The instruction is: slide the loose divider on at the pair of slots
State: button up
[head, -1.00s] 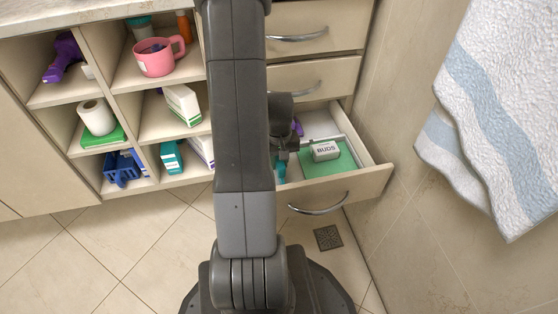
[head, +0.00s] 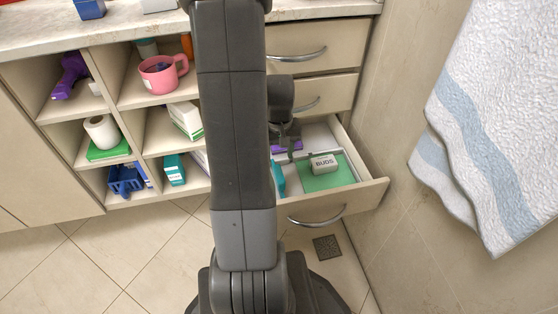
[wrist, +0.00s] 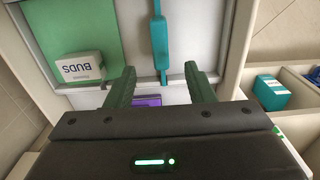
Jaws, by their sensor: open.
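My gripper (wrist: 161,80) is open over the pulled-out drawer (head: 330,207), its two fingers apart with nothing held between them. In the head view my gripper (head: 291,154) is partly hidden by my arm. A thin pale-grey divider strip (head: 310,155) crosses the drawer. In the wrist view a grey strip (wrist: 88,89) passes by the fingertips. A long teal piece with a thicker middle (wrist: 160,42) lies beyond the fingers; it shows in the head view (head: 278,177). I cannot tell which piece is the loose one. The slots are not clear.
A white BUDS box (head: 324,164) sits on a green panel (head: 328,179) in the drawer. A purple item (wrist: 147,100) lies below the fingers. Open cubbies with a pink mug (head: 160,73) stand left. A wall and towel (head: 480,130) are at right.

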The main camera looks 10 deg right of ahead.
aim_at(279, 173)
jog(key=shift+r+p, duration=0.35)
jog(key=shift+r, duration=1.35)
notch_tip(279, 173, down, 14)
jog(key=b, duration=0.5)
jog(key=shift+r, duration=0.1)
jog(key=shift+r+p, duration=0.4)
jog(key=shift+r, duration=0.1)
jog(key=shift+f, duration=0.1)
notch_tip(279, 173, up, 13)
jog(key=p, duration=0.5)
notch_tip(279, 173, down, 14)
jog(key=b, duration=0.6)
notch_tip(279, 173, up, 10)
jog(key=p, duration=0.7)
jog(key=shift+p, duration=0.3)
